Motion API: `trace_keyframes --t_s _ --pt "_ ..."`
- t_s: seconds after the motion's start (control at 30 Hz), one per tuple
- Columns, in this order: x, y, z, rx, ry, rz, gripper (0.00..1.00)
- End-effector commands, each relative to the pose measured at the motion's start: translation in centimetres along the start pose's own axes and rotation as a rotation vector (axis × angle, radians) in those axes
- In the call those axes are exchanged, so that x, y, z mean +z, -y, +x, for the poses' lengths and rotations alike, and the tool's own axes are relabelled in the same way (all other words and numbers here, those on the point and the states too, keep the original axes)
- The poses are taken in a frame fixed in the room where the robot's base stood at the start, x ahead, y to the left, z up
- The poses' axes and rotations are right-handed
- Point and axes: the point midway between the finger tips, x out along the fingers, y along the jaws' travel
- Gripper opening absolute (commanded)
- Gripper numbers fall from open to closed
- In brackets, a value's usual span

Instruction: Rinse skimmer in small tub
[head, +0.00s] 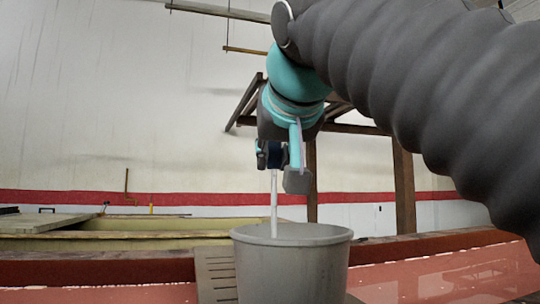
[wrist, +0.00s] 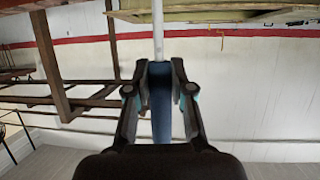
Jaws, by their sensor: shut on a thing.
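My gripper (head: 270,156) is above the small grey tub (head: 303,275) and points level or nearly so. In the wrist view its two fingers (wrist: 160,75) are closed on the dark blue handle of the skimmer (wrist: 160,110). The skimmer's pale, thin shaft (head: 274,200) hangs upright from the gripper and passes behind the tub's front rim into it. The skimmer's lower end is hidden by the tub wall, so I cannot tell whether it touches water or the bottom.
The tub stands on a slatted board (head: 215,272). A long pale green trough (head: 165,225) lies behind to the left. Reddish liquid or a shiny surface (head: 440,275) spreads at the right. Brown wooden posts (head: 404,190) stand behind my arm. A pale wall with a red stripe closes the back.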

Motion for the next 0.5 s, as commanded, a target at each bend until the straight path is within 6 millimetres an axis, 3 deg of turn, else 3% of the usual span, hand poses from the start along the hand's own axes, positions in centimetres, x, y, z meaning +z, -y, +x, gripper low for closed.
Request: trace_keyframes --t_s 0.5 --pt "-1.2 0.0 -0.5 0.000 -0.001 0.000 0.00"
